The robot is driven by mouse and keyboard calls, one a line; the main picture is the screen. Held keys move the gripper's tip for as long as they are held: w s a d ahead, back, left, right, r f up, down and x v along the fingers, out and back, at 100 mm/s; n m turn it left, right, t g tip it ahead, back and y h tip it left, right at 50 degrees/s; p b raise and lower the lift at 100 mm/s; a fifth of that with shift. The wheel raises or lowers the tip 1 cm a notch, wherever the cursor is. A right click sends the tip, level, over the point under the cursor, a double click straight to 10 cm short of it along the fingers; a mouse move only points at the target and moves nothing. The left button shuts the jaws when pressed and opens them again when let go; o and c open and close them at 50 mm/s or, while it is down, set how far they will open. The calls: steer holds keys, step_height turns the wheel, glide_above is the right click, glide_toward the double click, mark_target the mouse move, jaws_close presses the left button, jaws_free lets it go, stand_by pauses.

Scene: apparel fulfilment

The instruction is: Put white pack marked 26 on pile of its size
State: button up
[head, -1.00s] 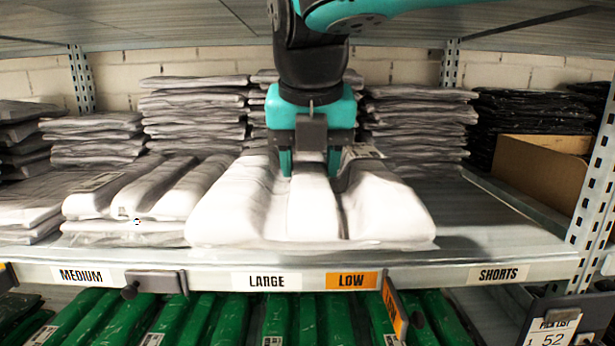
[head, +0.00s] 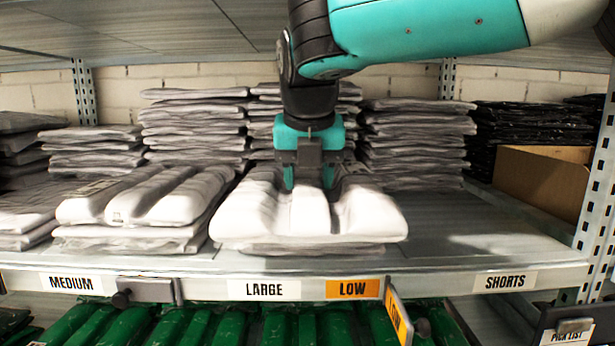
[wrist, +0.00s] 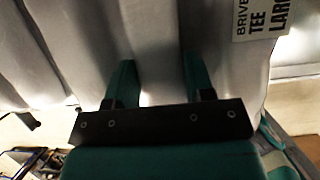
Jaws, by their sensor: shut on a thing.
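My gripper (head: 308,178) is shut on a white pack (head: 365,212), pinching a raised ridge at its middle. It also shows in the wrist view (wrist: 158,65) with both fingers around the fabric. The pack's label (wrist: 265,18) reads "TEE LARG", cut off at the frame edge; no 26 is readable. The pack is level, above the LARGE shelf label (head: 264,289). A low white pile (head: 315,248) shows just beneath its front edge; I cannot tell whether they touch.
White packs (head: 130,232) lie close at left above the MEDIUM label (head: 75,283). Tall grey-white stacks (head: 418,140) stand behind. A cardboard box (head: 543,180) and black packs (head: 530,125) are at right. Bare shelf (head: 490,235) lies right of the held pack.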

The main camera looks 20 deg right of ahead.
mark_target(310, 204)
steer(key=shift+f, duration=0.15)
steer(key=shift+f, duration=0.4)
steer(key=o, duration=1.2)
steer(key=shift+o, duration=0.2)
steer(key=shift+r, duration=0.25)
steer(key=p+v, duration=0.2)
steer(key=v, duration=0.2)
steer(key=shift+s+a+r, duration=0.1)
steer(key=shift+s+r, duration=0.05)
steer(key=shift+r, duration=0.1)
steer(key=s+a, duration=0.1)
steer(key=s, duration=0.2)
steer(key=s+a+p, duration=0.1)
steer(key=s, duration=0.3)
steer(key=s+a, duration=0.1)
steer(key=s, duration=0.2)
steer(key=shift+s+a+f, duration=0.15)
steer(key=shift+s+f, duration=0.2)
steer(key=shift+s, duration=0.05)
